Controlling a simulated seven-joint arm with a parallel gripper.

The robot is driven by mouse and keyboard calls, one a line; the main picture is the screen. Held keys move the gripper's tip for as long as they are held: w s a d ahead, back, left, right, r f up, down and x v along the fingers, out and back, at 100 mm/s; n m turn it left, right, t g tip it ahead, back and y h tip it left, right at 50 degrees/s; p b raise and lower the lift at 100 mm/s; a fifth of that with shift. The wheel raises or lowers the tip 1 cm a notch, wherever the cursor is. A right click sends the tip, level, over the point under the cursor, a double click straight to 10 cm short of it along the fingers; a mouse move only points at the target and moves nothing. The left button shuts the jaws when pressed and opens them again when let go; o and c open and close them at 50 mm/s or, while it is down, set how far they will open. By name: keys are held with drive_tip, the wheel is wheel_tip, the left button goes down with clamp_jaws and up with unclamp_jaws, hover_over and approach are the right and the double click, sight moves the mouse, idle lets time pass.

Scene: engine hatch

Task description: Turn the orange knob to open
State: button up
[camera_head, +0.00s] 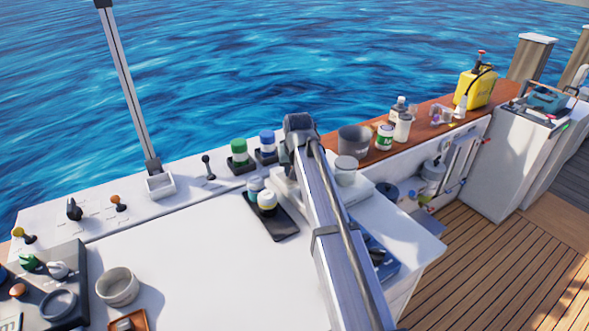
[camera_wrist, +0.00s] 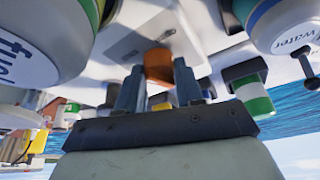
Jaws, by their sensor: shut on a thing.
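The orange knob (camera_wrist: 158,64) shows in the wrist view, close in front of a pale panel. My gripper (camera_wrist: 157,75) has one finger on each side of it and is shut on it. Its lower part is partly hidden between the fingers. In the head view my arm crosses the middle of the picture, and I cannot make out the gripper or this knob there.
Near the gripper are a white container marked fuel (camera_wrist: 40,45) and one marked water (camera_wrist: 285,25). A green-capped item (camera_head: 239,150) and a blue-capped item (camera_head: 267,140) stand left of my arm. A grey cup (camera_head: 354,140) stands right. The white deck at lower left has free room.

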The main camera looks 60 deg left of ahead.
drive_tip(key=m+t+h, duration=0.1)
drive_tip(key=m, duration=0.5)
drive_tip(key=shift+s+a+t+h, duration=0.15)
drive_tip(key=shift+s+t+h, duration=0.05)
drive_tip(key=shift+t+h, duration=0.2)
drive_tip(key=m+h, duration=0.1)
drive_tip(key=m, duration=0.2)
drive_tip(key=m+h, duration=0.1)
drive_tip(key=m, duration=0.3)
drive_tip(key=shift+a+t, duration=0.1)
drive_tip(key=shift+t, duration=0.3)
drive_tip(key=shift+f, duration=0.1)
drive_tip(key=o, duration=1)
drive_tip(key=v, duration=1.4)
drive_tip(key=shift+a, duration=0.3)
drive_tip(key=shift+f, duration=0.15)
